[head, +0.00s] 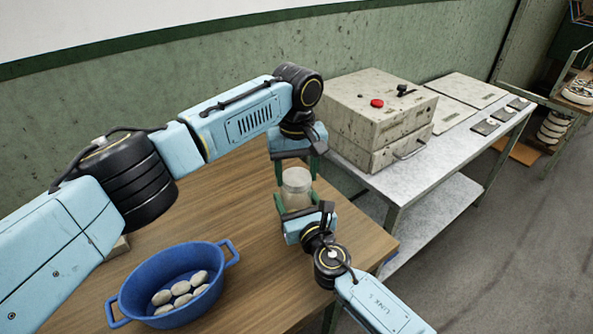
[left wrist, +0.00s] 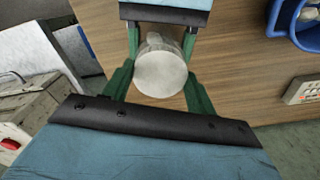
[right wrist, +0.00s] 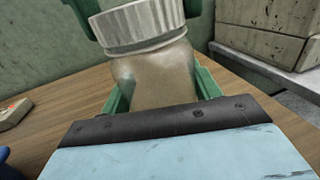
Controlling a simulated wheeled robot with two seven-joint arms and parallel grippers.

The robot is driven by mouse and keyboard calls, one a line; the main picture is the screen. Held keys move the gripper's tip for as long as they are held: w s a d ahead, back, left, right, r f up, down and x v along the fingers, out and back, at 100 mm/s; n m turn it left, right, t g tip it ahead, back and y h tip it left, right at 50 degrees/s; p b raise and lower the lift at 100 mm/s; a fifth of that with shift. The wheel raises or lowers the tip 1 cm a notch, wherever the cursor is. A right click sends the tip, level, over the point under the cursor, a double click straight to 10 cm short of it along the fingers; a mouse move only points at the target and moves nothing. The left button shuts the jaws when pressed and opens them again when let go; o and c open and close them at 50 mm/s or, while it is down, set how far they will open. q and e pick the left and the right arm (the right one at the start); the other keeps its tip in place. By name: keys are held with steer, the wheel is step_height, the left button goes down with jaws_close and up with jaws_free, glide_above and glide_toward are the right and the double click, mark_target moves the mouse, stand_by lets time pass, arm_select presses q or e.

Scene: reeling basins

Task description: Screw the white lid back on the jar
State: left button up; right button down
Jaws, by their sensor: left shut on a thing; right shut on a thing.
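The jar (head: 296,196) stands upright above or on the front part of the wooden table; it has a cloudy, beige body. The round white lid (left wrist: 160,74) sits on its mouth and looks level with it. In the right wrist view the ribbed lid (right wrist: 138,26) meets the jar's neck; I cannot tell how tight it is. My left gripper (head: 296,170) comes down from above, its green fingers shut on the lid's two sides. My right gripper (right wrist: 160,92) is shut on the jar's body from the side, below the lid.
A blue basin (head: 124,300) with several pale cocoons stands at the left front of the wooden table (head: 240,210). A grey box with a red button (head: 370,120) stands on the metal side table (head: 430,165) to the right. Bare wood lies between basin and jar.

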arm_select(q)
steer(key=m, duration=0.3)
steer(key=shift+f+m, duration=0.1)
steer(key=shift+m, duration=0.2)
steer(key=m, duration=1)
steer(key=shift+m, duration=0.3)
steer(key=m, duration=0.3)
steer(key=shift+m, duration=0.3)
steer(key=o, duration=1.2)
steer(key=shift+c, duration=0.2)
step_height(320, 180, up, 12)
